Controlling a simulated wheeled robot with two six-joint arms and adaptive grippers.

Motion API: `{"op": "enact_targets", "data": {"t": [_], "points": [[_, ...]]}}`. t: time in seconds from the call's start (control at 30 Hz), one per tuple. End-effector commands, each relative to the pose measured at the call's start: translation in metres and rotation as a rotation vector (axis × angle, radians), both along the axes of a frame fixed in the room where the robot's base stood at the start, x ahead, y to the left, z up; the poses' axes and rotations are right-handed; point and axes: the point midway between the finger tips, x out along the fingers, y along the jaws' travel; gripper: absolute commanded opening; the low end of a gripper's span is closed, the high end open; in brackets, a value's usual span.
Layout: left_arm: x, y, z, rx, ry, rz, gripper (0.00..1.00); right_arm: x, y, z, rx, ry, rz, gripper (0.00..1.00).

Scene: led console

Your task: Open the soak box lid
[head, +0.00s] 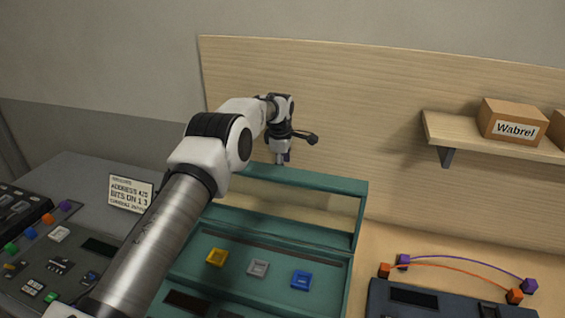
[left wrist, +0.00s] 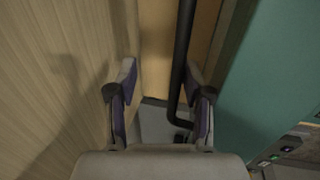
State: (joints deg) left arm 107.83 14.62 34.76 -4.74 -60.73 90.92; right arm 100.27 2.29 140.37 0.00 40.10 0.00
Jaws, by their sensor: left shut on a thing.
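The teal soak box (head: 347,272) stands in the middle of the head view. Its teal lid (head: 320,181) is raised at the back, with a gap showing wall between its top edge and the box. The lid also fills the right of the left wrist view (left wrist: 268,75). My left gripper (head: 283,160) is at the lid's top edge, pointing down. My arm hides the box's left part. My right gripper is not in view.
Yellow (head: 217,257), grey (head: 258,268) and blue (head: 301,280) square buttons sit in the box. A wooden backboard (head: 400,110) stands close behind. A shelf (head: 470,138) carries a carton (head: 513,122). Consoles stand left (head: 60,265) and right (head: 440,300).

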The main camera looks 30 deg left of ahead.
Motion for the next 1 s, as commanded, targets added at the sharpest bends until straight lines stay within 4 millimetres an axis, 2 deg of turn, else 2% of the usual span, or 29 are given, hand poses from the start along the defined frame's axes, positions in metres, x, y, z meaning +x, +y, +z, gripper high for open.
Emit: {"op": "enact_targets", "data": {"t": [0.03,0.17,0.4,0.6,0.73,1.0], "points": [[-0.003,-0.002,-0.012,-0.005,0.014,0.001,0.38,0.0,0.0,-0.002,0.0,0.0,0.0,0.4],[-0.007,-0.003,0.006,-0.004,0.011,0.0,0.38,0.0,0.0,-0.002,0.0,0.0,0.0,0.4],[-0.021,-0.006,0.075,0.0,-0.007,0.001,0.38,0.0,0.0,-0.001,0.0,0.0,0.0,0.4],[-0.031,-0.008,0.115,0.002,-0.01,0.0,0.38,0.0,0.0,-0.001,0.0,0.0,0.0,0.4],[-0.034,-0.008,0.123,0.002,-0.009,0.0,0.38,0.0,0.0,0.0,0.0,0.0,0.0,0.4],[-0.034,-0.008,0.124,0.003,-0.008,0.0,0.38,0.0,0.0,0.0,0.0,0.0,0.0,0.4]]}}
